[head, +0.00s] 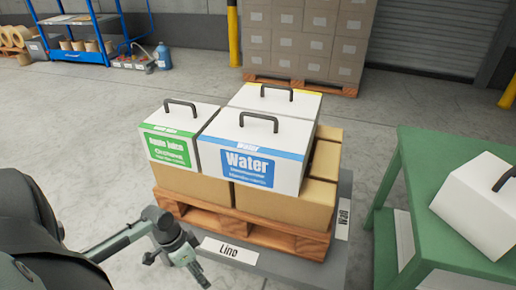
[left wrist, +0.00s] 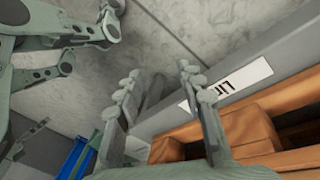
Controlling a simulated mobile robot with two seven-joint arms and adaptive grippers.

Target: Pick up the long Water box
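The long Water box (head: 225,160), white with a blue stripe, a blue Water label and a dark top handle (head: 258,119), sits upright at the front of the top layer of the pallet stack in the head view. My left gripper (head: 178,268) is low at the pallet's front left corner, below and apart from the box. In the left wrist view its fingers (left wrist: 160,78) are spread with nothing between them. Grey jointed parts, perhaps my right gripper, show at the upper left of that view; their state is unclear.
A green-striped Apple Juice box (head: 170,148) and a yellow-striped white box (head: 305,102) adjoin the Water box. Brown cartons (head: 190,182) lie beneath on a wooden pallet (head: 255,233). A green table (head: 410,160) with a white box (head: 478,205) stands at right.

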